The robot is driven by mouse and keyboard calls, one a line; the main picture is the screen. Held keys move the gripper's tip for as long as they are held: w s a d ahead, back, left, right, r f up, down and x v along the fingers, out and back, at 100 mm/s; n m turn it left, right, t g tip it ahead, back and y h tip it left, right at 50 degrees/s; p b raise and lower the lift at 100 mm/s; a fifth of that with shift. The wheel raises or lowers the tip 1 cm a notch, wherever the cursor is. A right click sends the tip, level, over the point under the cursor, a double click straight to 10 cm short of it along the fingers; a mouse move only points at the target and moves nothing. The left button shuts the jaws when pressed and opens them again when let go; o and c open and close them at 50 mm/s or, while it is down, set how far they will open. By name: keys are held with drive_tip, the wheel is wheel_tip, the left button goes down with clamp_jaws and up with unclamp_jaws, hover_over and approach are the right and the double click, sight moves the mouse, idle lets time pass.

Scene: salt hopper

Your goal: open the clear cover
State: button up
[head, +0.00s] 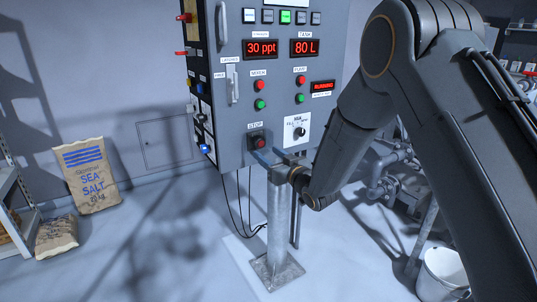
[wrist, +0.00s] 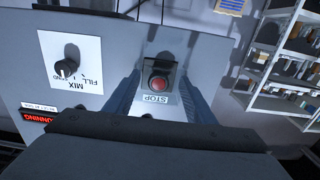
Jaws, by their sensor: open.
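The red STOP button (head: 258,142) sits in a dark housing low on the grey control panel. It also shows in the wrist view (wrist: 158,84), upside down, with its STOP label (wrist: 155,98). A clear cover over it is hard to make out, and I cannot tell its exact edges or whether it is shut. My gripper (head: 275,155) is open and empty, just in front of and below the button. In the wrist view its two blue-grey fingers (wrist: 157,90) stand on either side of the housing. I cannot tell whether they touch it.
A MIX/FILL selector knob (head: 300,132) is right of the button. START and STOP style lamps, displays (head: 261,48) and a handle (head: 233,84) are above. A metal post (head: 278,220) stands below. Salt sacks (head: 90,176) and a shelf are left; a bucket (head: 442,272) is right.

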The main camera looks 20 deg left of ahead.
drive_tip(key=shift+w+a, duration=0.15)
drive_tip(key=shift+a, duration=0.05)
drive_tip(key=shift+c, duration=0.3)
